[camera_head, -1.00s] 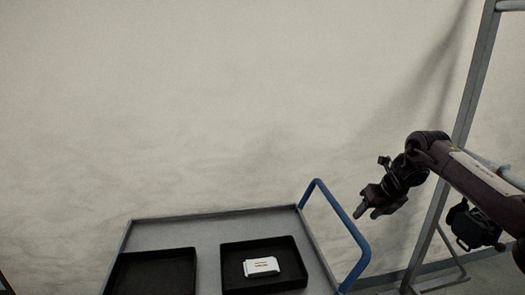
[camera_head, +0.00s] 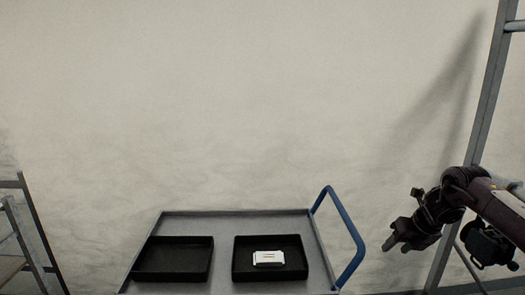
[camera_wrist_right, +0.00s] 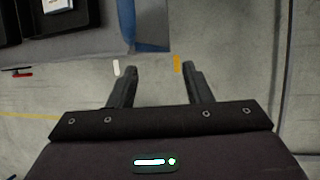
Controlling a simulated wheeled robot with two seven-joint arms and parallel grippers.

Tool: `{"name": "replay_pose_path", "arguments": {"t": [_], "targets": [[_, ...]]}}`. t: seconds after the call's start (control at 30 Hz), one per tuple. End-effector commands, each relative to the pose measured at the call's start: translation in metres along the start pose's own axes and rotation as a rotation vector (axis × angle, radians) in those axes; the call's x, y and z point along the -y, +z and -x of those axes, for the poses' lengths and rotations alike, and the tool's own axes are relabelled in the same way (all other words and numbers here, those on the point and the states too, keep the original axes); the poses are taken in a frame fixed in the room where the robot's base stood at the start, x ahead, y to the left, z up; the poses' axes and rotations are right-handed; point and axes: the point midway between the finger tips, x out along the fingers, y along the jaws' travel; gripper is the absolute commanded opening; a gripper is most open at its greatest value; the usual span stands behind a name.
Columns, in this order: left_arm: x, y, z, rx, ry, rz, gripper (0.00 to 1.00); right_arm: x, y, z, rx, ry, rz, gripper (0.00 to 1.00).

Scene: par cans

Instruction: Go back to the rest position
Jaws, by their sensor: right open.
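My right gripper (camera_head: 392,246) is at the right in the head view, in the air to the right of the cart's blue handle. In the right wrist view its two fingers (camera_wrist_right: 156,85) stand apart with only floor between them, so it is open and empty. My left gripper is not in view.
A grey cart (camera_head: 222,226) with a blue handle (camera_head: 357,245) carries two black trays. The left tray (camera_head: 173,277) looks empty; the right tray (camera_head: 243,277) holds a white block (camera_head: 268,258). Metal frames stand at the left (camera_head: 30,225) and right (camera_head: 487,105). A pale wall is behind.

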Motion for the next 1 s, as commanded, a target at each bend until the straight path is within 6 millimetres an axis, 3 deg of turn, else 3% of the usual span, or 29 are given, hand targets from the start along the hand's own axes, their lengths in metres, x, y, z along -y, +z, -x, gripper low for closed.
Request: {"name": "replay_pose_path", "arguments": {"t": [0.27,0.47,0.57,0.7,0.8,0.9,1.0], "targets": [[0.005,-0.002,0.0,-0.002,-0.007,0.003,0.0,-0.047,-0.016,-0.049,0.0,0.017,0.005,0.45],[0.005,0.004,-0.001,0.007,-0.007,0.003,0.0,-0.105,-0.042,-0.098,0.015,0.055,-0.023,0.45],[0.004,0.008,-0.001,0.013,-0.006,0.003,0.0,-0.15,-0.064,-0.126,0.031,0.096,-0.065,0.45],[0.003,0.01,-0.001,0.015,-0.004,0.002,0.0,-0.234,-0.111,-0.159,0.068,0.196,-0.222,0.45],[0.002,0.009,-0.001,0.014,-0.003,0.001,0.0,-0.286,-0.141,-0.163,0.093,0.273,-0.399,0.45],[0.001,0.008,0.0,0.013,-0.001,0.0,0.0,-0.324,-0.167,-0.156,0.108,0.34,-0.624,0.45],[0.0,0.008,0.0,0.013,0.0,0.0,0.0,-0.343,-0.187,-0.141,0.113,0.386,-0.889,0.45]]}}
